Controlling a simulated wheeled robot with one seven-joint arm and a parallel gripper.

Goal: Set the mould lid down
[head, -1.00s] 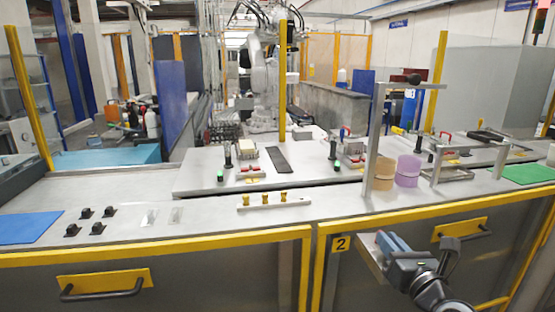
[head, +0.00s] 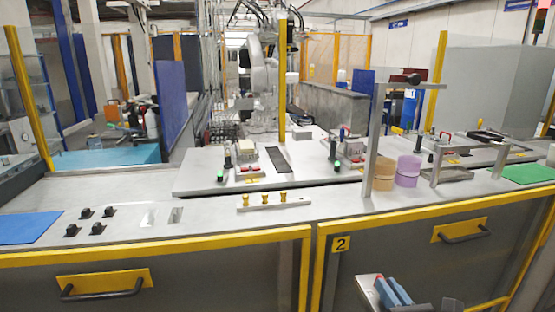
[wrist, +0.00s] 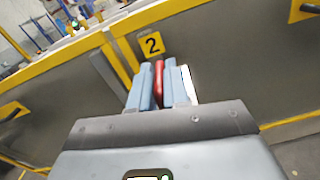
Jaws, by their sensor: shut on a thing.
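My gripper (head: 394,291) is low at the bottom edge of the head view, in front of the bench's front panel and below its yellow edge. Its two blue fingers are shut on a red handle (wrist: 159,78), seen between them in the wrist view (wrist: 158,85). A pale grey plate, apparently the mould lid (head: 366,292), stands out left of the fingers in the head view. A white strip of it (wrist: 189,84) shows right of the fingers in the wrist view. The rest of the lid is hidden.
The bench top (head: 330,205) has a blue mat (head: 28,228) at left and a green mat (head: 527,174) at right. Orange (head: 384,173) and purple (head: 408,171) cylinders stand beside a metal post (head: 373,145). Yellow pegs (head: 264,197) stand mid-bench. The front strip between pegs and post is clear.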

